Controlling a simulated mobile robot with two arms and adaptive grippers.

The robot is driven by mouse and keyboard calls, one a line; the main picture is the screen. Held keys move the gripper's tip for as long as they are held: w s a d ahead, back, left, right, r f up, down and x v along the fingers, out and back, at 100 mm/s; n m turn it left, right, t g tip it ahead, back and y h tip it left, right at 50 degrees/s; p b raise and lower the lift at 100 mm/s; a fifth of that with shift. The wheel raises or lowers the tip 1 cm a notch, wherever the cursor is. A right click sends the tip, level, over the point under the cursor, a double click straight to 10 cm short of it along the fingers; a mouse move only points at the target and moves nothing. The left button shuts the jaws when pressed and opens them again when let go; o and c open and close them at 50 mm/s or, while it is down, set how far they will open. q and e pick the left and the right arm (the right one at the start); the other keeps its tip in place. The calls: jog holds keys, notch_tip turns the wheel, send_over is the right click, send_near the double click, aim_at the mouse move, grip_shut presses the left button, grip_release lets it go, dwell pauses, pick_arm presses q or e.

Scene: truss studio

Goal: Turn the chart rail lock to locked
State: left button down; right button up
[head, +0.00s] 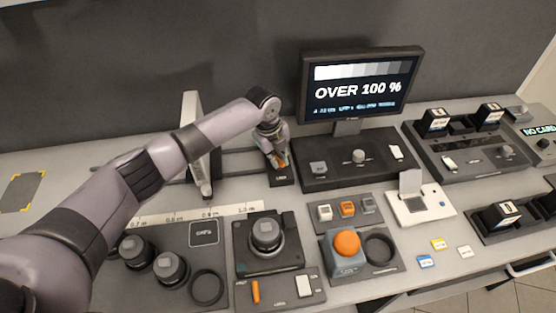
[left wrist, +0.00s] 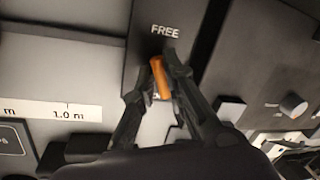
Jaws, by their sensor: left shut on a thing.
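The chart rail lock is an orange lever (left wrist: 161,78) on a dark plate (left wrist: 148,22) marked FREE at one end. My left gripper (left wrist: 160,84) is shut on the orange lever, with one finger on each side of it. The lever stands slightly tilted in the left wrist view. In the head view my left gripper (head: 280,163) reaches down to the lock plate (head: 283,182) at the end of the rail, and a bit of orange shows at its fingertips. The plate's other label is hidden by the gripper. My right gripper is not in view.
A white upright chart (head: 191,115) stands on the rail behind my arm. A monitor (head: 361,85) reading OVER 100 % stands on a dark control box (head: 335,178) right of the lock. A scale strip (head: 240,209), lens-like parts and an orange dome button (head: 347,242) lie in front.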

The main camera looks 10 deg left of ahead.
pick_arm(q)
jog(key=m+b, duration=0.1)
jog(key=m, duration=0.2)
jog(key=shift+w+f+b, duration=0.1)
jog(key=shift+b, duration=0.2)
jog(key=shift+m+g+h+b, duration=0.3)
jog(key=shift+m+b, duration=0.15)
jog(key=shift+m, duration=0.65)
jog(key=c, duration=1.6)
grip_release()
jog(key=shift+c, duration=0.2)
jog(key=shift+r, duration=0.2)
notch_tip(320, 180, up, 12)
jog(key=a, duration=0.2)
jog(key=shift+s+a+f, duration=0.15)
jog(key=shift+s+f, duration=0.05)
jog(key=shift+s, duration=0.2)
